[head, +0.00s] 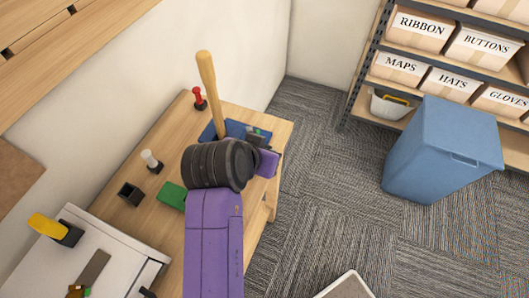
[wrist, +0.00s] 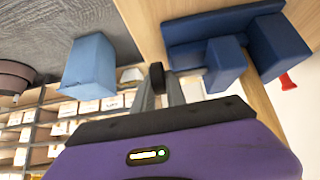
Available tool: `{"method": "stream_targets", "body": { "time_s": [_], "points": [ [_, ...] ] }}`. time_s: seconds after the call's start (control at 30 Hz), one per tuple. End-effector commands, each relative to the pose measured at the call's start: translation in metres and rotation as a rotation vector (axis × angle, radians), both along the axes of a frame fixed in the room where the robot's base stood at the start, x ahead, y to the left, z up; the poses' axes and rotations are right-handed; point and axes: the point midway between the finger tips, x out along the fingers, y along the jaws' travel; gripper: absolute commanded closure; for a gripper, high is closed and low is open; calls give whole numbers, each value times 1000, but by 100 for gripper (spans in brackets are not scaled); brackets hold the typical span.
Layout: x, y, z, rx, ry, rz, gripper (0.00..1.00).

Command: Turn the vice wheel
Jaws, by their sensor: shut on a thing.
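The blue vice (wrist: 225,62) sits on the wooden workbench; in the head view its blue base (head: 236,127) shows beyond my arm. In the wrist view its two blue blocks stand apart. The dark vice wheel (wrist: 157,76) shows edge-on beside the nearer block. My gripper (wrist: 161,92) has its two grey fingers closed on the wheel, one on each side. In the head view my purple and black arm hides most of the gripper and part of the vice, and I cannot make out the wheel there.
On the workbench (head: 148,187) stand a red-handled piece (head: 199,98), a white-topped piece (head: 151,161), a dark open box (head: 131,194), a green block (head: 171,195) and a tall wooden handle (head: 209,90). A blue bin (head: 440,150) and box shelves stand right. Carpet between is clear.

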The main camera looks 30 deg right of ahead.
Motion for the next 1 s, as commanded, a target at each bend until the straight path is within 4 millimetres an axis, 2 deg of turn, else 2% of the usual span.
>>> {"method": "stream_targets", "body": {
  "time_s": [0.27, 0.3, 0.4, 0.77, 1.0],
  "points": [
    [0, 0, 1, -2, -2, 1, 100],
    [0, 0, 1, -2, -2, 1, 81],
    [0, 0, 1, -2, -1, 1, 62],
    [-1, 2, 2, -1, -1, 1, 61],
    [-11, 20, 25, 1, -3, 3, 61]
  ]
}}
